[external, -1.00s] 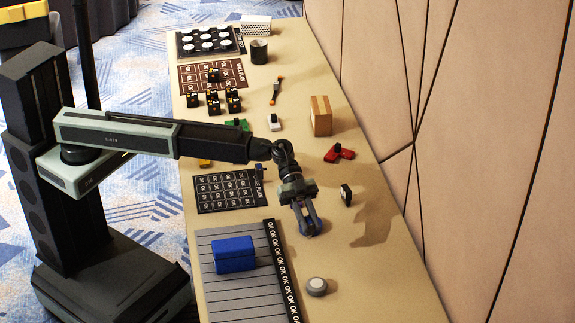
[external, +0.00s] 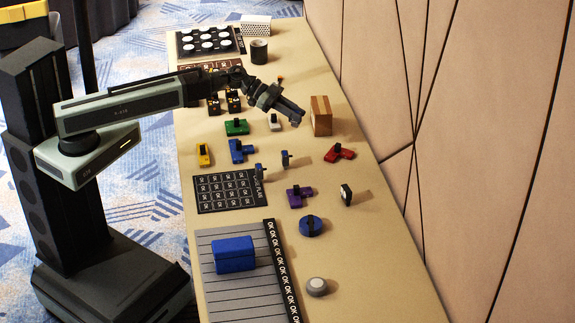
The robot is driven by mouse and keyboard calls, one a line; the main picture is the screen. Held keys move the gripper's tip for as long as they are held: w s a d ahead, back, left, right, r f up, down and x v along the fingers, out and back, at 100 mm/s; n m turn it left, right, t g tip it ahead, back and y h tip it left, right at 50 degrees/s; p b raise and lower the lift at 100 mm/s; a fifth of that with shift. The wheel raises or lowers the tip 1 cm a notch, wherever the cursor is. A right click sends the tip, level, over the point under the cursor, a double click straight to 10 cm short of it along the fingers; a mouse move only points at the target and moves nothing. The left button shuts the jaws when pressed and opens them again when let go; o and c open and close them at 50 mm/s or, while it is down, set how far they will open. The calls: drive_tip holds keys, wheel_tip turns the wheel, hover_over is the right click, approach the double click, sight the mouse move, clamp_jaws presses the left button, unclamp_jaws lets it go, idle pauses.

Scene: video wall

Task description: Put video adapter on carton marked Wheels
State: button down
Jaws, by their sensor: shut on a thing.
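My gripper (external: 296,117) is above the table, just left of a brown carton (external: 321,115), with its fingers pointing down and to the right. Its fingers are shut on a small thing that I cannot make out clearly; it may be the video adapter. The brown carton stands upright on the table with a lighter stripe down it. No Wheels marking can be read on it from here. I cannot tell whether my gripper touches the carton.
A white connector (external: 275,122) and green one (external: 236,127) lie below my arm. A red piece (external: 339,153), purple piece (external: 299,196), blue disc (external: 311,226) and blue box (external: 235,254) are nearer. The table's right side beyond the disc is mostly clear.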

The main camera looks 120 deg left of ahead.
drive_tip(key=s+a+r+n+y, duration=0.1)
drive_tip(key=s+a+n+y, duration=0.15)
drive_tip(key=s+a, duration=0.9)
drive_tip(key=shift+g, duration=0.4)
drive_tip(key=w+a, duration=0.2)
drive_tip(key=a, duration=0.1)
drive_tip(key=w+a, duration=0.3)
drive_tip(key=a, duration=0.1)
drive_tip(key=w+a+f, duration=0.1)
drive_tip(key=w+a, duration=0.2)
drive_tip(key=shift+w+a+b, duration=0.2)
drive_tip(key=shift+a+b, duration=0.1)
drive_tip(key=b, duration=0.4)
hover_over(322, 105)
wheel_tip(322, 105, down, 4)
drive_tip(key=shift+s+f, duration=0.1)
drive_tip(key=shift+r, duration=0.3)
drive_tip(key=shift+f, duration=0.25)
drive_tip(key=c, duration=1.3)
unclamp_jaws()
drive_tip(key=shift+r, duration=0.1)
drive_tip(key=shift+o, duration=0.2)
